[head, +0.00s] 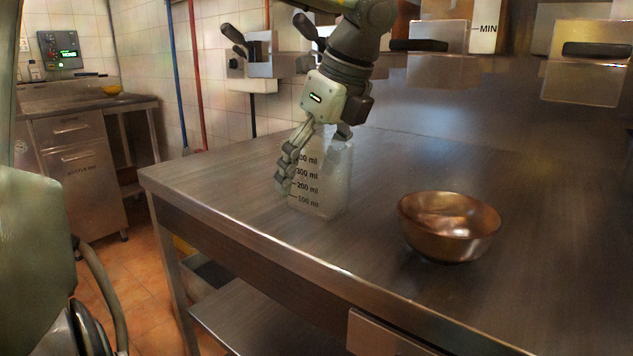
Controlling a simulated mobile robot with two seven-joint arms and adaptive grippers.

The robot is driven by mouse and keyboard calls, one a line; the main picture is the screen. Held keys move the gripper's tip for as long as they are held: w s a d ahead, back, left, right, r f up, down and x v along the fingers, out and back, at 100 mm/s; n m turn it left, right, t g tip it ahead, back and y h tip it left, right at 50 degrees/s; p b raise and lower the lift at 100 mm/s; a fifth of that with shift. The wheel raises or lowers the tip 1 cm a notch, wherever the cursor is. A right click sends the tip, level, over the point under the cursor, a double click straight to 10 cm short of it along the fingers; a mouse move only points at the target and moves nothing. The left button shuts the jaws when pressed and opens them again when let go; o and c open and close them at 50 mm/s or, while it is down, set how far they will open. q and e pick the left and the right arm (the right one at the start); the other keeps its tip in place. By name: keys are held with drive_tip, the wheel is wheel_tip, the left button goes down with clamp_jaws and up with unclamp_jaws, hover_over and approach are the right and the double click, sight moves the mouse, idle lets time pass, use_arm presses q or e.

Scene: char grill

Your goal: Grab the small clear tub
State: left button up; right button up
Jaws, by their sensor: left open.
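The small clear tub (324,192) stands upright on the steel table, with dark ml markings on its near side. My left gripper (312,165) reaches down to it from above, with its fingers spread. One finger hangs down along the tub's left side, in front of the upper left of the markings. The other finger is mostly hidden at the tub's upper back. I cannot tell whether the fingers touch the tub. My right gripper does not show.
A copper bowl (449,226) sits to the right of the tub on the steel table (240,190). Metal bins with black handles (586,50) and a container marked MIN (486,28) line the back. The table's left edge is clear.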

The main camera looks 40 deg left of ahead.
use_arm(q)
drive_tip(key=c, duration=1.3)
drive_tip(key=shift+c, duration=0.2)
